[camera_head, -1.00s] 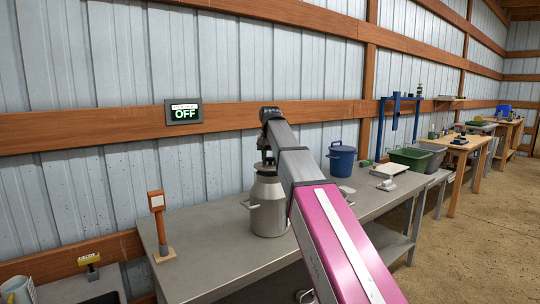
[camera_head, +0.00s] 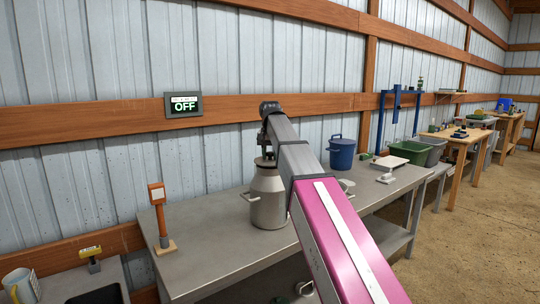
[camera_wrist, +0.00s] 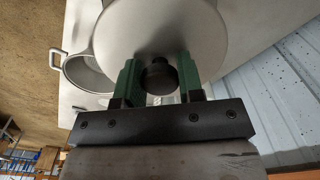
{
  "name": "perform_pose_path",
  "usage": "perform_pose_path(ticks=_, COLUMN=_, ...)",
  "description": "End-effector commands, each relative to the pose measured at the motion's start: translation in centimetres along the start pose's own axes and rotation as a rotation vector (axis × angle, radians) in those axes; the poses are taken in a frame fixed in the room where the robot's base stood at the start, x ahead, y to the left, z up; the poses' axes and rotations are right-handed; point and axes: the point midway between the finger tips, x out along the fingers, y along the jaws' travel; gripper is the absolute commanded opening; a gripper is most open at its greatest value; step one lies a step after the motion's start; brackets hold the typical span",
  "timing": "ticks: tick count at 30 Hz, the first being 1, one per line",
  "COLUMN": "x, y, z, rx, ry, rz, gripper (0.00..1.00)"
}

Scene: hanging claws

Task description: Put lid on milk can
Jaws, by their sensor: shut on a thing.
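The grey metal milk can (camera_head: 268,205) stands upright on the metal table, with a side handle on its left. My gripper comes down over its top in the head view, where the arm hides part of the can. In the wrist view, my gripper (camera_wrist: 157,80) has its green fingers shut on the dark knob of the round grey lid (camera_wrist: 160,25).
The metal table (camera_head: 220,245) is mostly clear left of the can. A small orange post (camera_head: 158,210) stands near its left end. A blue lidded pot (camera_head: 342,153) and a white scale (camera_head: 388,174) are to the right. A wall sign (camera_head: 184,105) reads OFF.

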Motion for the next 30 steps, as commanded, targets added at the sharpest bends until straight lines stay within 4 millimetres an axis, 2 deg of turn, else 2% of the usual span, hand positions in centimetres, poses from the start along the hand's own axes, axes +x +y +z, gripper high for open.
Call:
perform_pose_path(ticks=20, x=1.5, y=0.0, z=0.0, rx=0.0, ry=0.0, rz=0.0, gripper=0.11)
perform_pose_path(ticks=21, x=1.5, y=0.0, z=0.0, rx=0.0, ry=0.0, rz=0.0, gripper=0.38)
perform_pose_path(ticks=24, x=1.5, y=0.0, z=0.0, rx=0.0, ry=0.0, rz=0.0, gripper=0.65)
perform_pose_path(ticks=30, x=1.5, y=0.0, z=0.0, rx=0.0, ry=0.0, rz=0.0, gripper=0.65)
